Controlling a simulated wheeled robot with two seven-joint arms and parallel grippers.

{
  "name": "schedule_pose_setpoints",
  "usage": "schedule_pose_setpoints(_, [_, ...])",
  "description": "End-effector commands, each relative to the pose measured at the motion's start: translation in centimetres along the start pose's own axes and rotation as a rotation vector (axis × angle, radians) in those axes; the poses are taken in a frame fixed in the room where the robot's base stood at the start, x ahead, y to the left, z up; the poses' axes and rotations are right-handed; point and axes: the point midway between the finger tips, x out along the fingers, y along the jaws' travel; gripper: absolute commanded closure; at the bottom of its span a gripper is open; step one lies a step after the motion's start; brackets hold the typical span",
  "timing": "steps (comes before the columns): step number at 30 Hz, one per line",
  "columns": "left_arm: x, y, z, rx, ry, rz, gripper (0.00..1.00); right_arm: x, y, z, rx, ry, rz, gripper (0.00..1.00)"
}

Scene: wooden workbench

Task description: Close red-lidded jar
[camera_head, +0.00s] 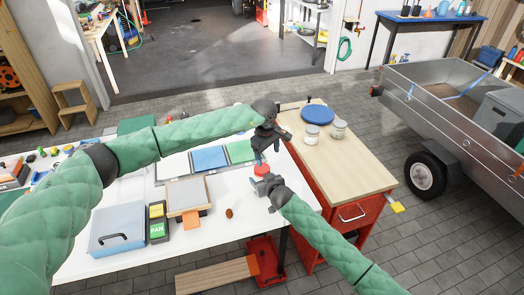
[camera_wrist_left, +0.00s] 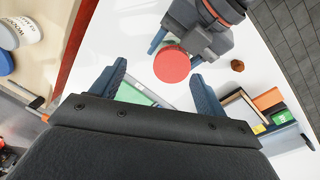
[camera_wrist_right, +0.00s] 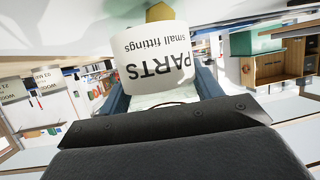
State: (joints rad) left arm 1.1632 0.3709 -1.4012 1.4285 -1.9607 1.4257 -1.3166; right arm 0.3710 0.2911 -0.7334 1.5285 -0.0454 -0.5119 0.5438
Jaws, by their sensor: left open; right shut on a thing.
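My right gripper (camera_head: 264,183) is shut on the jar (camera_wrist_right: 155,62), whose white label reads "PARTS small fittings" and appears upside down in the right wrist view. The lid lies over the jar; I cannot tell whether it is seated. My left gripper (camera_wrist_left: 155,85) is open above the lid, its fingers pointing down on either side, apart from it.
Two lidless-looking jars (camera_head: 311,134) and a blue disc (camera_head: 318,114) stand on the wooden-topped red cabinet (camera_head: 345,160) to the right. A brown nut-like object (camera_head: 229,213), a grey-topped box (camera_head: 187,195) and a blue case (camera_head: 118,228) lie nearby on the white table.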

Motion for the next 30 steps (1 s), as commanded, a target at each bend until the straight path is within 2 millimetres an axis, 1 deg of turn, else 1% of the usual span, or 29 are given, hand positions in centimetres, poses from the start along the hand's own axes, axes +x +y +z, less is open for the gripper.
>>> schedule_pose_setpoints(3, [-0.2, 0.1, -0.1, -0.173, -0.001, -0.004, 0.26, 0.0, 0.0, 0.0, 0.0, 0.0, 0.0, 0.99])
schedule_pose_setpoints(30, [-1.4, -0.2, -1.1, -1.511, 0.035, -0.034, 0.26, 0.0, 0.0, 0.0, 0.0, 0.0, 0.0, 0.99])
